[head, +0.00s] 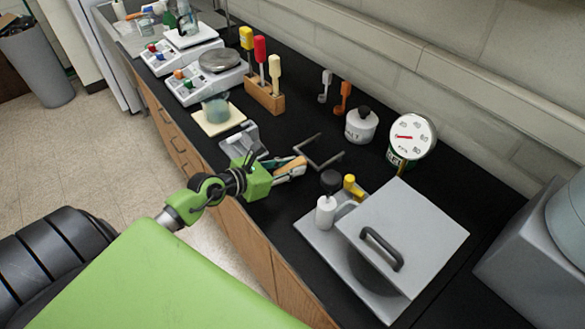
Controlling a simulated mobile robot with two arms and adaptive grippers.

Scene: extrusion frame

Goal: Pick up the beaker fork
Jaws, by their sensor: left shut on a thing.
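The beaker fork (306,159) is a dark metal U-shaped frame near the middle of the head view. Its two prongs point away to the upper right. My left gripper (291,168) reaches in from the left over the black counter and is shut on the fork's near end. Its fingers hide the fork's handle. I cannot tell whether the fork touches the counter or is held just above it. My right gripper is not in view.
A white bottle (326,212) and a grey lidded box (410,235) are at the lower right. A white jar (361,126) and a dial gauge (411,136) stand behind, near the wall.

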